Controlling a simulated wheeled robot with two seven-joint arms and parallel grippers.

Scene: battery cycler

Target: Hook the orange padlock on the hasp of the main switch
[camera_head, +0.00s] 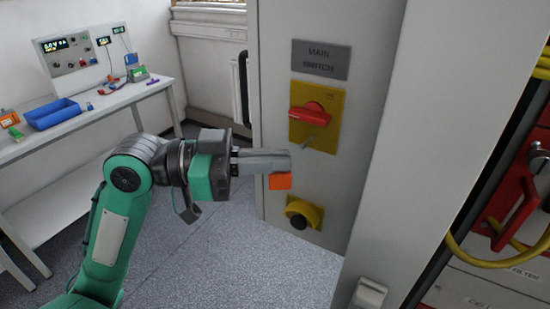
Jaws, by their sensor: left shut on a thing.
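The main switch (312,116) is a red handle on a yellow plate (332,103), on the grey cabinet face under a "MAIN SWITCH" label. A small metal hasp (314,139) sticks out below the handle. My left gripper (284,163) comes in from the left and is shut on the orange padlock (280,181). The padlock's body hangs just below the fingertips, lower and to the left of the hasp and apart from it. Its shackle is hidden by the fingers. My right gripper is not in view.
A black knob on a yellow base (303,212) sits on the cabinet below the switch. A white bench (100,114) with a blue bin (53,115) and instruments stands at the left. At the right are an open red-handled panel (513,205) and yellow cables (480,262).

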